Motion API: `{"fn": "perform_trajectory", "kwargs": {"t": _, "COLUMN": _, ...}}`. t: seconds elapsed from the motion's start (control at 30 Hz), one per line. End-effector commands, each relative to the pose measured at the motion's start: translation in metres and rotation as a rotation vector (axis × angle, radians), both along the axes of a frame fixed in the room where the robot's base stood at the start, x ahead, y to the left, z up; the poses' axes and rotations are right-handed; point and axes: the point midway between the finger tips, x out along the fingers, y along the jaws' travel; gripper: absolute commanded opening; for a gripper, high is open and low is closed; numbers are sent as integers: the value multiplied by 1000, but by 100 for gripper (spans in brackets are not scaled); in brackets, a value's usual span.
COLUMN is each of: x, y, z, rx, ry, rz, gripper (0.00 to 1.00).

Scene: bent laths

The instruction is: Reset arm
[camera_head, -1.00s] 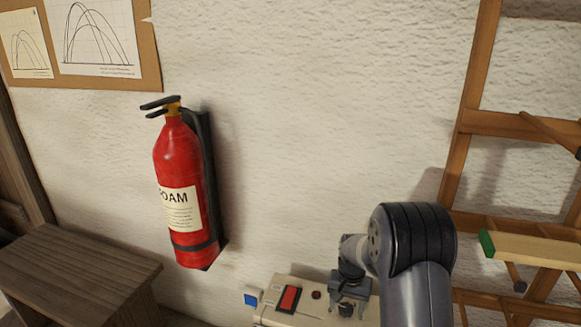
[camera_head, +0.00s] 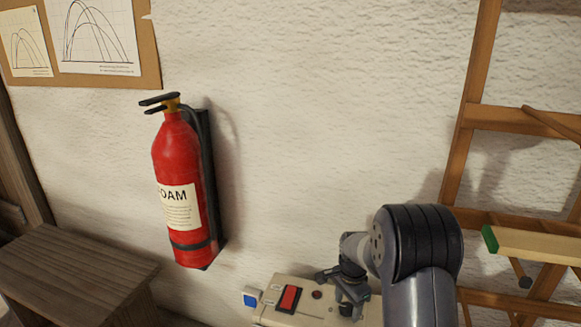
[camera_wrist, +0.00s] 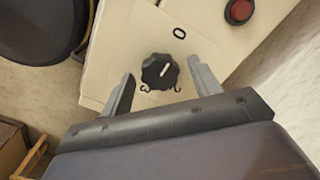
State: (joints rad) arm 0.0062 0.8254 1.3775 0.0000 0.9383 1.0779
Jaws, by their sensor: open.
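My gripper (camera_head: 345,291) is over the beige control box (camera_head: 272,314) at the bottom of the head view. In the wrist view my gripper (camera_wrist: 160,82) is open, with its two fingers apart on either side of a black knob (camera_wrist: 160,71). The knob has a white pointer line and sits on the beige panel (camera_wrist: 140,35), with a "0" mark beside it. Whether the fingers touch the knob cannot be told, but a gap shows on both sides. Nothing is held.
A red rocker switch (camera_head: 288,299) and a red button (camera_head: 317,294) are on the box. A red fire extinguisher (camera_head: 178,185) hangs on the wall. A wooden bench (camera_head: 75,270) stands left. A wooden rack (camera_head: 462,140) with a green-ended lath (camera_head: 530,246) is at right. The wall between is clear.

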Motion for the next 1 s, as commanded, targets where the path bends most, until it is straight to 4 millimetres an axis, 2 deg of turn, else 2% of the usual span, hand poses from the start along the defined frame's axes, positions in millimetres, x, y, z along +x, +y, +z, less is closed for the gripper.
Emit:
{"fn": "perform_trajectory", "kwargs": {"t": 0.2, "x": 0, "y": 0, "z": 0, "rx": 0, "ry": 0, "rz": -73, "gripper": 59}}
{"fn": "perform_trajectory", "kwargs": {"t": 0.67, "x": -1, "y": 0, "z": 2, "rx": 0, "ry": 0, "rz": -82, "gripper": 59}}
{"fn": "perform_trajectory", "kwargs": {"t": 1.0, "x": -14, "y": -4, "z": 37, "rx": 3, "ry": -3, "rz": -54, "gripper": 59}}
